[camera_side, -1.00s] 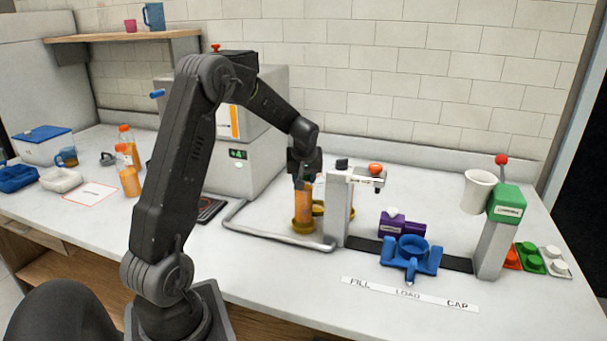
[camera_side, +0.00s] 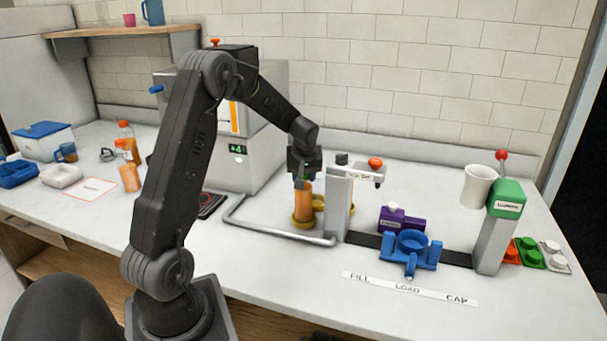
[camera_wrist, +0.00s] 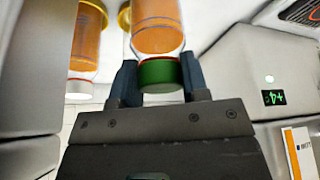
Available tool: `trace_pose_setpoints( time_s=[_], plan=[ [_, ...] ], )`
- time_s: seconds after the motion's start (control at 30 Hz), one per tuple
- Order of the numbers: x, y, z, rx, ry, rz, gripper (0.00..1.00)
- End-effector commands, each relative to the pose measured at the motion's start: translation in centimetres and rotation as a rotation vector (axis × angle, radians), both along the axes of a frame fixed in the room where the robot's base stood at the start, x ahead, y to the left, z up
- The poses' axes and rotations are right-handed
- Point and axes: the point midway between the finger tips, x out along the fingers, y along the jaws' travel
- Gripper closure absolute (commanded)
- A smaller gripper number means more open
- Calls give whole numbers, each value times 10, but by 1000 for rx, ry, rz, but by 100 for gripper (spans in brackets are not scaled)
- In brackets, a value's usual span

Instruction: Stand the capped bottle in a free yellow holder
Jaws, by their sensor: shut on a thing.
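My gripper (camera_wrist: 155,85) is shut around the green cap of an orange juice bottle (camera_wrist: 156,30). In the side view the bottle (camera_side: 303,203) is upright, with its lower end at a yellow holder (camera_side: 302,222). I cannot tell whether it rests on the holder's floor. My gripper (camera_side: 301,180) is directly above it. More yellow holder (camera_side: 319,203) shows just behind and to the right, partly hidden by the bottle and a grey post. In the wrist view, a second juice bottle (camera_wrist: 86,40) with a white cap is beside the held one, with a yellow ring (camera_wrist: 104,5) near its far end.
A grey post (camera_side: 338,210) stands close to the right of the holders. A bent grey rail (camera_side: 275,234) runs in front. A large grey machine (camera_side: 245,150) stands behind. A blue cradle (camera_side: 411,252) and purple block (camera_side: 400,220) lie further right.

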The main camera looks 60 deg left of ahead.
Motion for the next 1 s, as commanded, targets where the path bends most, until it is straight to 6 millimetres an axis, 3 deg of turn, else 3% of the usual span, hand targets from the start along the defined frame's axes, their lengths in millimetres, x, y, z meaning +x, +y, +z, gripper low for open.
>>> trace_pose_setpoints(
  time_s=[0.93, 0.97, 1.0],
  plan=[
    [0, 0, -12, 0, 0, 0, 92],
    [0, 0, -12, 1, 0, 0, 58],
    [0, 0, -12, 0, 0, 0, 54]
  ],
)
